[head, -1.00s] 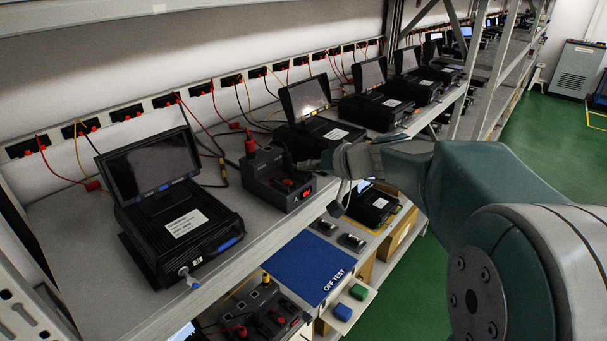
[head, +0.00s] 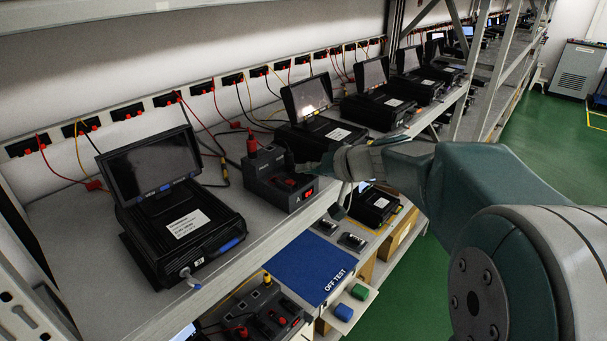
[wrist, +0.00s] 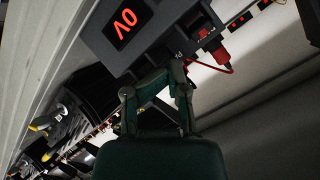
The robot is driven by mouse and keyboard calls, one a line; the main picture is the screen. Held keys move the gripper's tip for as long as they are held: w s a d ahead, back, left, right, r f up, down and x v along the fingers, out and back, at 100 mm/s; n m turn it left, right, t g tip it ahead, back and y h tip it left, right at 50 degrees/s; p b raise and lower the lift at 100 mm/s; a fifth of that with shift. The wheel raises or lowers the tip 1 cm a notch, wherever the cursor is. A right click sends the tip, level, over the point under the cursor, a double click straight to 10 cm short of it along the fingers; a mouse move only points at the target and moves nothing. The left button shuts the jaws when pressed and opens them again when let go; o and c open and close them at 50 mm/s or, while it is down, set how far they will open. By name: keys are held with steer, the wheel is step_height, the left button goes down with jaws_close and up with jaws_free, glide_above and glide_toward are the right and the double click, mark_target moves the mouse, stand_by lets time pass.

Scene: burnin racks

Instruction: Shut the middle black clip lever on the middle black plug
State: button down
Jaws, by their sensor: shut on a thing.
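My gripper (head: 298,166) is at the box's back right corner, shut on a dark thing there, which looks like the middle black plug (head: 289,158). The fingers hide most of it, and I cannot make out its clip lever. In the wrist view my gripper (wrist: 170,72) is closed in against the box (wrist: 104,42), beside its red display and near the red plug (wrist: 214,52).
A monitor unit (head: 180,225) stands left of the box, and another unit (head: 315,130) is close behind my gripper. Red, black and yellow cables run to the wall sockets. Below the bench are a blue "OFF TEST" mat (head: 308,265) and a second box (head: 268,318).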

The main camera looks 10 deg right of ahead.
steer(key=shift+r, duration=0.3)
steer(key=shift+d, duration=0.1)
steer(key=r, duration=0.1)
steer(key=s+r, duration=0.1)
steer(key=r, duration=0.1)
steer(key=d+r, duration=0.1)
steer(key=r, duration=0.1)
steer(key=shift+s, duration=0.15)
steer(key=s+a+f+g+h, duration=0.2)
steer(key=s+f, duration=0.1)
steer(key=s, duration=0.5)
steer(key=s+a+f+g+h, duration=0.2)
steer(key=s+f, duration=0.1)
steer(key=s, duration=0.4)
steer(key=s+d+f+h, duration=0.3)
steer(key=s+f+h, duration=0.1)
steer(key=s, duration=0.7)
steer(key=shift+s+d+f+n, duration=0.2)
steer(key=shift+s+f+n, duration=0.1)
steer(key=shift+f, duration=0.35)
